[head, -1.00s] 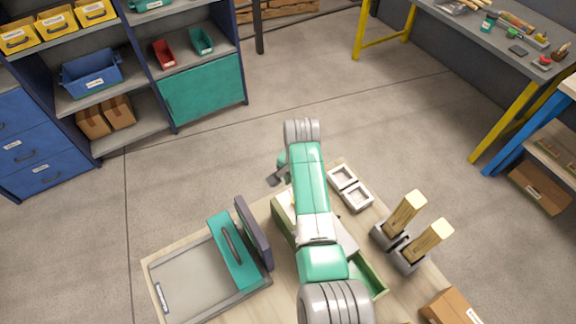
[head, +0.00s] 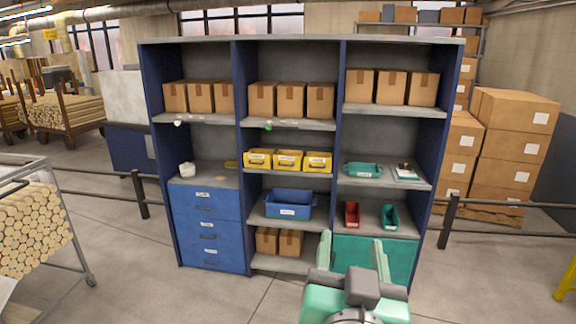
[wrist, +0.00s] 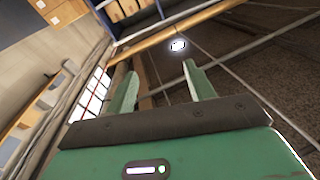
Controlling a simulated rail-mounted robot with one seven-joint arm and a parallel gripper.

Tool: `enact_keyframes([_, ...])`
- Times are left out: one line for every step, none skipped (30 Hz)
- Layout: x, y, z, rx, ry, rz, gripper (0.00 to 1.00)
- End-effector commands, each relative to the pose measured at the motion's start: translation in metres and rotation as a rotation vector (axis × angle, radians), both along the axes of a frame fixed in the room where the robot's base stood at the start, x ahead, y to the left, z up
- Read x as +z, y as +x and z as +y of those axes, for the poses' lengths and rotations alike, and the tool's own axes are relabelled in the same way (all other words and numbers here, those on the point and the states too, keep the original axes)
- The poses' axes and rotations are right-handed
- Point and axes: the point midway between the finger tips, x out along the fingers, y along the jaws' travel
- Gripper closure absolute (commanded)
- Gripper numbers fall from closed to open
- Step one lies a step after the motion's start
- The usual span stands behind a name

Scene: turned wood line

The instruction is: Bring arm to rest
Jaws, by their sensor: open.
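My gripper (head: 351,250) shows at the bottom of the head view, right of centre, in front of the shelf unit. Its two green fingers point up and stand apart, with nothing between them. In the wrist view my gripper (wrist: 158,74) also shows open and empty, with both fingers clear of any object. The wrist camera looks up past the fingers toward the dark ceiling, a bright lamp (wrist: 178,45) and windows (wrist: 92,92).
A blue shelf unit (head: 236,130) with cartons, bins and drawers (head: 209,247) stands ahead. A teal panel (head: 392,258) is partly behind my gripper. A cart of round wood (head: 35,228) is at left; stacked cartons (head: 510,140) are at right. Floor (head: 480,280) is clear at lower right.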

Motion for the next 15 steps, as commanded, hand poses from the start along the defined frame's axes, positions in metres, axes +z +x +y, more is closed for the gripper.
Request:
enact_keyframes([0.028,-0.025,0.023,0.032,-0.046,-0.096,0.46])
enact_keyframes([0.044,-0.041,0.035,0.047,-0.073,-0.154,0.46])
enact_keyframes([0.064,-0.063,0.050,0.066,-0.106,-0.230,0.46])
enact_keyframes([0.077,-0.080,0.060,0.080,-0.128,-0.286,0.46])
enact_keyframes([0.090,-0.098,0.070,0.090,-0.150,-0.340,0.46])
enact_keyframes([0.106,-0.124,0.082,0.104,-0.176,-0.414,0.46])
enact_keyframes([0.117,-0.143,0.090,0.112,-0.193,-0.469,0.46])
enact_keyframes([0.143,-0.152,0.093,0.114,-0.201,-0.495,0.46])
enact_keyframes([0.176,-0.146,0.091,0.112,-0.197,-0.481,0.46])
enact_keyframes([0.191,-0.145,0.090,0.114,-0.194,-0.478,0.46])
enact_keyframes([0.205,-0.145,0.090,0.114,-0.191,-0.478,0.46])
enact_keyframes([0.222,-0.145,0.091,0.117,-0.188,-0.477,0.46])
enact_keyframes([0.234,-0.145,0.091,0.118,-0.186,-0.476,0.46])
enact_keyframes([0.245,-0.145,0.091,0.120,-0.184,-0.476,0.46])
enact_keyframes([0.258,-0.144,0.091,0.121,-0.182,-0.474,0.46])
